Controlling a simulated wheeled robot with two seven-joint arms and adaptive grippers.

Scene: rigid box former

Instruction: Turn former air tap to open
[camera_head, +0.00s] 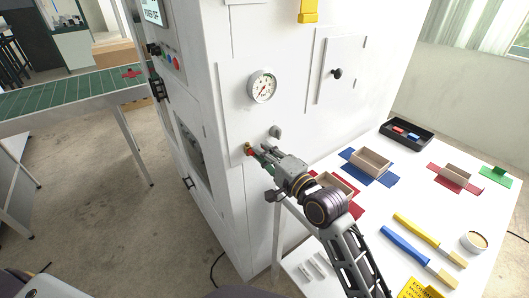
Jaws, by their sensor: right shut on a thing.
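The former is the large white machine (230,180). Its air tap (249,149), small with red and brass-yellow parts, is on the front panel below the round pressure gauge (263,86). My right gripper (257,152) reaches up to the panel from the lower right and is shut on the tap. Its fingers hide part of the tap, so the handle's angle is hard to tell. My left gripper is not in view.
A grey knob (275,131) sits just above my right gripper. A white table (412,198) at right holds box trays on coloured blanks, a black bin (406,134), blue and yellow tools and a bowl (474,242). A green conveyor (70,92) stands at left.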

